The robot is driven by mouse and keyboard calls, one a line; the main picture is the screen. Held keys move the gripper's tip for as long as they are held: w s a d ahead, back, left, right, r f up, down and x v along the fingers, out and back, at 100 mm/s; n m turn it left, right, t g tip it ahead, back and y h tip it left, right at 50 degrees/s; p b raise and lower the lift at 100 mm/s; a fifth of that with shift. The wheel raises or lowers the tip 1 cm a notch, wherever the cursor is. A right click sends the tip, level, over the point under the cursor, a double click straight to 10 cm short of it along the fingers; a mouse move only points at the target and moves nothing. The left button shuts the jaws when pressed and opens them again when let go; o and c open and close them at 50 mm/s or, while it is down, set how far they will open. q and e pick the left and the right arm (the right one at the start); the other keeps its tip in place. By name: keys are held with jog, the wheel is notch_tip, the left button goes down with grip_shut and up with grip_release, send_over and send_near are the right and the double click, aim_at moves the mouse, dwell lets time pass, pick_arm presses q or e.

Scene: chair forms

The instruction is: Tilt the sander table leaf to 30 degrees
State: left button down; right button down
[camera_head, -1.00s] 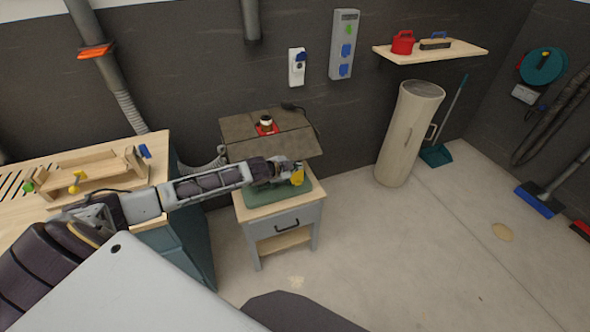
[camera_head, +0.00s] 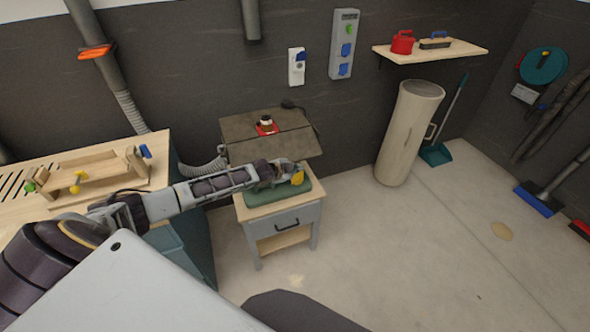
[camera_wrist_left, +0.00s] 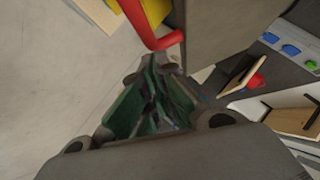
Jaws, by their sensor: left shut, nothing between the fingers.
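The sander (camera_head: 262,192) stands on a small cabinet, with a dark brown table on top. Its front leaf (camera_head: 290,147) slopes down toward the front; I cannot read its angle. My left gripper (camera_head: 284,172) is just below the leaf's front edge, beside a yellow part (camera_head: 298,178) on the sander. In the left wrist view, the green-padded fingers of my left gripper (camera_wrist_left: 150,68) are together and empty. Their tips are close to a red bar (camera_wrist_left: 140,25), with a yellow piece (camera_wrist_left: 156,10) beside it and a grey-brown slab (camera_wrist_left: 225,30) to the right. My right gripper is not in view.
A wooden workbench (camera_head: 150,180) with a wooden jig (camera_head: 95,172) stands at left. A grey hose (camera_head: 205,170) runs behind the sander. A beige cylinder (camera_head: 408,135) stands to the right, under a wall shelf (camera_head: 455,53). The floor at right is mostly clear.

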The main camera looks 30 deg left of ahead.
pick_arm(q)
jog(key=shift+f, duration=0.15)
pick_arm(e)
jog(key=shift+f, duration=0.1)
pick_arm(q)
jog(key=shift+w+a+f+t+b, duration=0.15)
jog(key=shift+f+t+b, duration=0.15)
jog(key=shift+f+b, duration=0.3)
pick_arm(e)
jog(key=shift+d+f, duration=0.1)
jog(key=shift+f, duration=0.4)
pick_arm(q)
jog(key=shift+r, duration=0.15)
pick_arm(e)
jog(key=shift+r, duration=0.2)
